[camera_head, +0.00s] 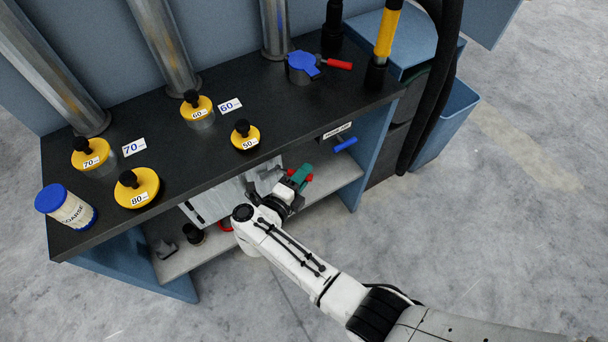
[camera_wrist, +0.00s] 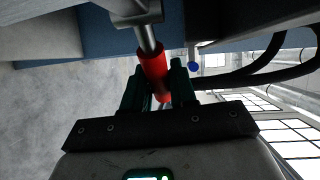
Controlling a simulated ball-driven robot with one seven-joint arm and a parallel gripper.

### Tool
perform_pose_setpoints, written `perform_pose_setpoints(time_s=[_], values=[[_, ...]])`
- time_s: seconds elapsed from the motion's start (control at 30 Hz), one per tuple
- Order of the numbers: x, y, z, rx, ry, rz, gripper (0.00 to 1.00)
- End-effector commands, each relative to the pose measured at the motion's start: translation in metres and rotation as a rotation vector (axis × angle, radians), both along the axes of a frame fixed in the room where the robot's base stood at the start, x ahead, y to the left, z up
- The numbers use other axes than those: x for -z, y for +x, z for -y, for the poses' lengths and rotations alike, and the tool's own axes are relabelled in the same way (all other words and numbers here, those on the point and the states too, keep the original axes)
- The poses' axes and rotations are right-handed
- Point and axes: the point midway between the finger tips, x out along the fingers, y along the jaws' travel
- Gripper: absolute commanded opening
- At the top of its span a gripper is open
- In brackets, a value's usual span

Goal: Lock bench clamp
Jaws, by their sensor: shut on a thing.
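The bench clamp (camera_wrist: 140,10) shows at the top of the wrist view as a grey metal bracket with a short metal rod. A red handle (camera_wrist: 153,62) sits on the rod. My gripper (camera_wrist: 160,88) has its two green fingers on either side of this handle and is shut on it. In the head view my gripper (camera_head: 298,179) is at the bench front, below the top, with a bit of the red handle (camera_head: 306,174) showing beside the fingers. The clamp's metal body (camera_head: 264,178) is partly hidden by my arm, so its lock state is hard to tell.
The dark bench top (camera_head: 220,150) carries several yellow knobbed discs, a blue-lidded jar (camera_head: 68,207) and a blue fitting (camera_head: 302,65) with a red handle. A blue handle (camera_head: 345,144) juts from the front edge, right of my gripper. A lower shelf (camera_head: 335,175) lies beneath. Floor in front is clear.

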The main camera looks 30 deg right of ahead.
Motion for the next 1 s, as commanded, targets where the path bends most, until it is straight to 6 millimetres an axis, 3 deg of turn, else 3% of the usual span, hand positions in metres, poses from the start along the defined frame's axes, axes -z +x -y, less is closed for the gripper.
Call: perform_pose_setpoints(time_s=[0.7, 0.73, 0.93, 1.0], values=[[0.0024, -0.0053, -0.0030, 0.076, 0.002, -0.005, 0.00], [0.0025, -0.0053, -0.0029, 0.076, 0.002, -0.005, 0.28], [0.0015, -0.0047, -0.0031, 0.075, 0.002, -0.003, 0.47], [0.0012, -0.0044, -0.0032, 0.075, 0.001, -0.002, 0.47]])
